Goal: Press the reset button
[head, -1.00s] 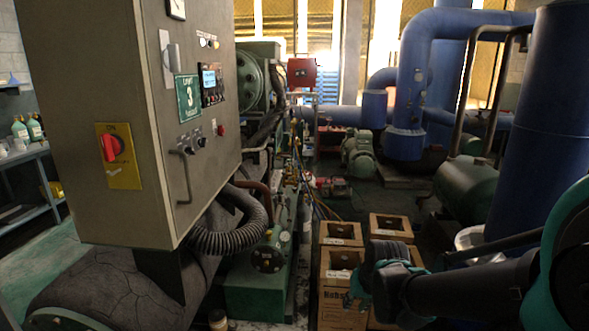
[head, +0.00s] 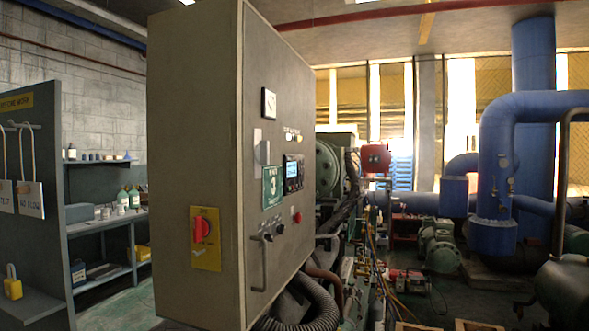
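A grey control cabinet (head: 197,130) stands in the middle of the head view. Its right-hand face carries a red button (head: 297,217), dark round knobs (head: 273,232) and a small controller with a lit blue screen (head: 292,171). A row of small buttons or lamps (head: 292,135) sits above the controller. The labels are too small to read, so I cannot tell which one is the reset button. My gripper is out of view.
The cabinet also has a red rotary switch (head: 201,229) on a yellow plate and a curved handle (head: 260,264). Thick hoses (head: 309,304) run below it. Shelves (head: 100,222) and a tag board (head: 28,190) stand left. Blue pipes (head: 495,175) and machinery fill the right.

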